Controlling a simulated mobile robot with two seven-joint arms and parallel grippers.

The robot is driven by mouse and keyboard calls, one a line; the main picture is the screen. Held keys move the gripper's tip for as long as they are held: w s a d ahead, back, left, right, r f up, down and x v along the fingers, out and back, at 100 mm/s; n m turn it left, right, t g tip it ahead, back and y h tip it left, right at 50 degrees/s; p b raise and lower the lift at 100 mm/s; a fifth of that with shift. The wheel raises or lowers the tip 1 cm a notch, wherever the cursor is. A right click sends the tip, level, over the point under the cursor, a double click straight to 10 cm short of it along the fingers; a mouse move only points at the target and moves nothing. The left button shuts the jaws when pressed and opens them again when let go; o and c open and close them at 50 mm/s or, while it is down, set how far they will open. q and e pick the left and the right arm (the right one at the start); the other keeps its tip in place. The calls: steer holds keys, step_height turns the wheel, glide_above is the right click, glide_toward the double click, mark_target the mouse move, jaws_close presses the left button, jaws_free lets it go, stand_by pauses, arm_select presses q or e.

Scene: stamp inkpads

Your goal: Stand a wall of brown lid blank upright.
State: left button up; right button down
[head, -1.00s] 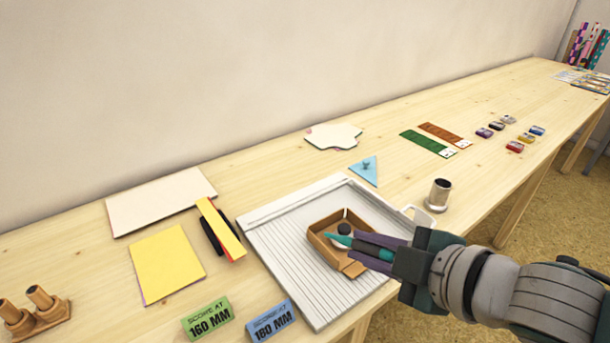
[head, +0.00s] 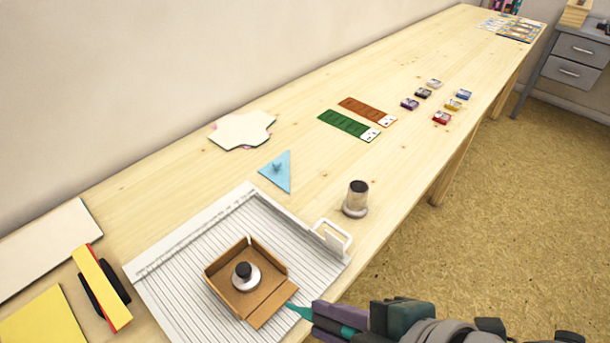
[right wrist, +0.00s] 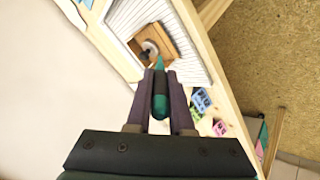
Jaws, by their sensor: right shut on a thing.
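The brown lid blank (head: 224,283) sits on the white grooved scoring board (head: 180,291). Its back walls stand up, while the flap on its front-right side (head: 272,303) leans outward, close to flat. A weight with a black knob and pale round base (head: 245,276) stands inside the blank. My right gripper (head: 315,318) is shut on a teal pointed tool (right wrist: 160,95). The tool's tip is just right of the flap and looks apart from it. The blank also shows in the right wrist view (right wrist: 172,36), beyond the tip. My left gripper is out of view.
A blue triangle (head: 279,172), a white shaped sheet (head: 242,130), green (head: 347,125) and brown strips (head: 364,110) and several inkpads lie farther back. A yellow-and-black piece (head: 100,285) lies left of the board.

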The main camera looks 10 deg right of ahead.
mark_target(305, 308)
steer(key=shift+r+p, duration=0.1)
steer(key=shift+p, duration=0.2)
steer(key=b+x, duration=0.1)
steer(key=x, duration=0.1)
steer(key=b+x, duration=0.1)
steer(key=x, duration=0.1)
steer(key=f+b+x, duration=0.1)
steer(key=b+x, duration=0.1)
steer(key=shift+s+d+f, duration=0.1)
steer(key=shift+s+d, duration=0.1)
steer(key=shift+d, duration=0.05)
steer(key=shift+w+a+p, duration=0.3)
steer(key=shift+w+p, duration=0.1)
steer(key=shift+w+a, duration=0.3)
steer(key=shift+w, duration=0.15)
steer(key=shift+r, duration=0.25)
stand_by(0.3)
